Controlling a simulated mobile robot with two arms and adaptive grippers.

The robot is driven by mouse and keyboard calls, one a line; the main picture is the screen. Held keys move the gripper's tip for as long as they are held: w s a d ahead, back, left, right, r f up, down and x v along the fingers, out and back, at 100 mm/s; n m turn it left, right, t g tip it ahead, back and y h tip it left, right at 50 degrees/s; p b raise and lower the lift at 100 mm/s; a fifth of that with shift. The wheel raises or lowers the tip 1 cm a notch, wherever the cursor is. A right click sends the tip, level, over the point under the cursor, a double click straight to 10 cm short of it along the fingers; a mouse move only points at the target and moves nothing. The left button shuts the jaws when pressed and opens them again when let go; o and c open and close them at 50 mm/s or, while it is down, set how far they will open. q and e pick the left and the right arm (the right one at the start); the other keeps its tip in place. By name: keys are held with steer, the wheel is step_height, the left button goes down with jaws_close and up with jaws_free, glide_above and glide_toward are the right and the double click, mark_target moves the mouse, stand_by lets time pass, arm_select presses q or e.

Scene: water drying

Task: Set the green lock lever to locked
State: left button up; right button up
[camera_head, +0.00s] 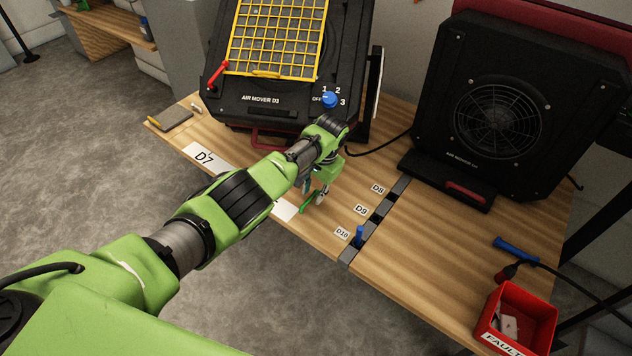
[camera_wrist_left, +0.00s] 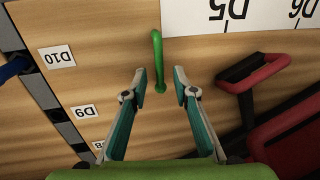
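My left gripper (camera_wrist_left: 159,72) is open, with one finger on each side of the lever and gaps visible between. In the head view the left gripper (camera_head: 319,190) points down at the table beside the lever. I cannot tell whether the lever is set to locked. My right gripper is not in view.
An air mover (camera_head: 285,90) with a yellow grille stands behind my gripper; its red handle (camera_wrist_left: 255,73) shows at right in the wrist view. A slotted grey rail (camera_head: 381,210) with a blue peg (camera_head: 359,234) lies right. A second air mover (camera_head: 515,100) and red bin (camera_head: 527,312) are farther right.

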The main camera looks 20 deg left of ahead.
arm_select(q)
step_height(320, 180, up, 11)
steer(key=d, duration=0.2)
steer(key=shift+s+r, duration=0.2)
steer(key=shift+s, duration=0.2)
steer(key=shift+d, duration=0.1)
